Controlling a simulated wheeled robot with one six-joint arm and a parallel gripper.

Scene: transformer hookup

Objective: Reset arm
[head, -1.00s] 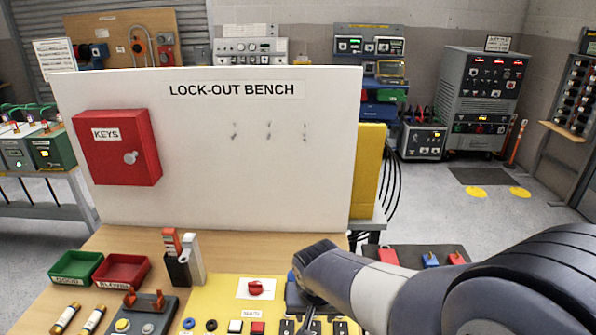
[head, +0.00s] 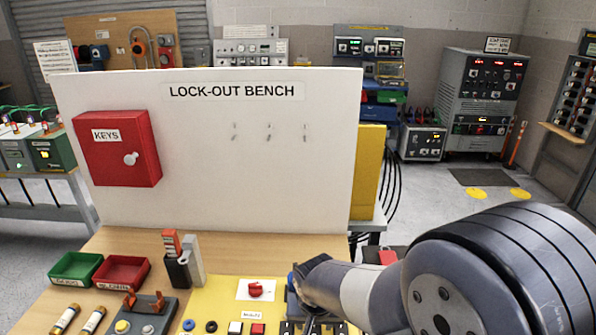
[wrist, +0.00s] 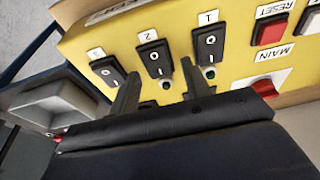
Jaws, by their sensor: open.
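My gripper (wrist: 158,90) is open in the wrist view, its two dark fingers apart and nothing between them that I can see held. It is over the yellow control panel (wrist: 120,42), with its fingertips near the black rocker switches. Rocker switch 1 (wrist: 208,43) and the middle rocker switch (wrist: 154,57) are close to the fingers; another rocker switch (wrist: 107,72) is to the left. Whether the fingers touch the panel, I cannot tell. In the head view my arm reaches in from the right and hides the panel's right part; the fingertips are hard to make out.
A red MAIN knob (head: 255,289) and a red RESET button (wrist: 271,31) are on the panel. Green (head: 76,268) and red (head: 122,271) trays and a grey-orange upright device (head: 182,258) stand left. The white lock-out board (head: 220,150) rises behind the bench.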

